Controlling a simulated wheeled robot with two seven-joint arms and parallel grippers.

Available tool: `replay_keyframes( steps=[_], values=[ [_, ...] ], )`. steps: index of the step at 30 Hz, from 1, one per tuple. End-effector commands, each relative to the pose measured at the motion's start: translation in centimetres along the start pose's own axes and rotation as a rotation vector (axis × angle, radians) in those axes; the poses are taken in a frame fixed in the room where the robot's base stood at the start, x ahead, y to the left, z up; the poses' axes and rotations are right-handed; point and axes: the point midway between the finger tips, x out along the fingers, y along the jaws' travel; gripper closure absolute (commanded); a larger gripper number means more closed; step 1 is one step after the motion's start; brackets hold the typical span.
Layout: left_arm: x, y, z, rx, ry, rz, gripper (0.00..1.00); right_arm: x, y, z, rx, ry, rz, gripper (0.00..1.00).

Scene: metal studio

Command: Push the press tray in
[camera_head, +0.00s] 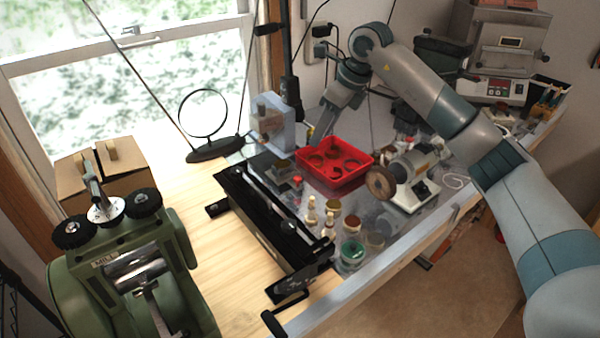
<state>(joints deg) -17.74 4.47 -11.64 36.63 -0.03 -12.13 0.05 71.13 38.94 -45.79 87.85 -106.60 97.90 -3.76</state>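A small blue-grey machine (272,122) stands at the back of the bench by the window; it may be the press. A flat dark grey plate (284,172) lies low in front of it and may be its tray, but I cannot tell for sure. My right gripper (314,132) points down just to the right of the machine, behind the red bin. Its fingertips are small and partly hidden, so their opening is unclear. I see nothing held in it. My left gripper is not in view.
A red bin (312,164) with dark round pieces sits below my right gripper. A bench grinder (410,180) stands to its right. A long black tool (262,222), small jars and pegs lie in front. A green rolling mill (125,270) fills the lower left.

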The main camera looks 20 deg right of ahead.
Motion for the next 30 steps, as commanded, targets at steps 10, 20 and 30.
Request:
replay_keyframes(
  steps=[10,20,30],
  values=[
    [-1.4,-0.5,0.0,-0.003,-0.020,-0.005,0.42,4.2,0.1,0.1,0.002,0.003,0.003,0.64],
    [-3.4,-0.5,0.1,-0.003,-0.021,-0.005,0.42,10.1,0.1,0.1,0.002,0.001,0.003,0.64],
    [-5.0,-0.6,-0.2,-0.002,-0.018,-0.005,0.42,15.3,0.0,0.1,0.002,0.000,0.002,0.64]
  ],
)
